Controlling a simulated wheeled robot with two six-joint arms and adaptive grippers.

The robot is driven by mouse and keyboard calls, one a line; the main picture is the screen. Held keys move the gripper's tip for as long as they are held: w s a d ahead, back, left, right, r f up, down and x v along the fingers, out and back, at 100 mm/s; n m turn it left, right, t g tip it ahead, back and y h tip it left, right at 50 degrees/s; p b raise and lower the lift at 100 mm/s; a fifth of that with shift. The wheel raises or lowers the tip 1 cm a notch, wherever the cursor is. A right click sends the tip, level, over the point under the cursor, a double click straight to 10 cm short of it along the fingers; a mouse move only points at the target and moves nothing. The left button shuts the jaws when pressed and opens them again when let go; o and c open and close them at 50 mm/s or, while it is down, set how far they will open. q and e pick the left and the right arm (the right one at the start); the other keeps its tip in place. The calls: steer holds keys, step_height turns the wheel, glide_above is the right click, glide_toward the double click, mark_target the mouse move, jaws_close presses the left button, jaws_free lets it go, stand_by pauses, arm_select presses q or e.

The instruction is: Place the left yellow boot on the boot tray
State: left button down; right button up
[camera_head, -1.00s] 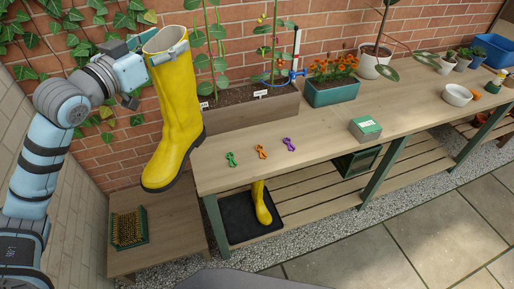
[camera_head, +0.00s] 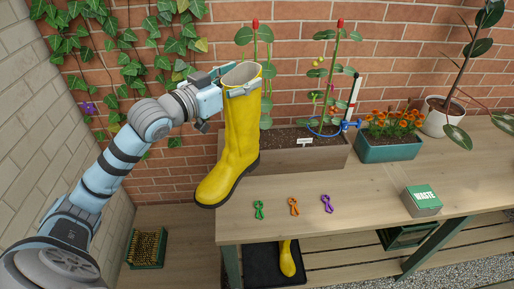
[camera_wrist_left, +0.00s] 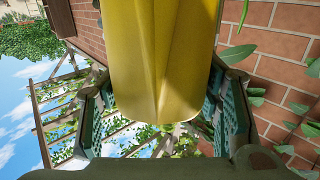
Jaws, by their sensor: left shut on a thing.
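My left gripper (camera_head: 224,88) is shut on the yellow boot (camera_head: 238,140) near its top and holds it upright, toe toward the lower left. The boot hangs in the air at the left end of the potting bench. In the left wrist view the boot's yellow shaft (camera_wrist_left: 165,60) sits between the two fingers. The dark boot tray (camera_head: 262,268) lies on the lower shelf under the bench's left end, partly cut off by the picture's bottom edge. Another yellow boot (camera_head: 287,262) stands on the tray's right part. My right gripper is not in view.
The bench top (camera_head: 370,200) carries green, orange and purple clips, a waste box (camera_head: 421,200), a wooden planter (camera_head: 300,155) and a flower trough (camera_head: 389,148). A boot brush (camera_head: 147,247) is at lower left. The bench's front edge lies between the held boot and the tray.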

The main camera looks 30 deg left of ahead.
mark_target(242, 137)
arm_select(q)
step_height(242, 137, down, 17)
steer(key=b, duration=0.3)
steer(key=shift+a+f+b, duration=0.1)
steer(key=shift+f+b, duration=0.05)
steer(key=shift+b, duration=0.25)
steer(key=shift+w, duration=0.1)
steer(key=shift+f, duration=0.15)
steer(key=c, duration=0.5)
jaws_free()
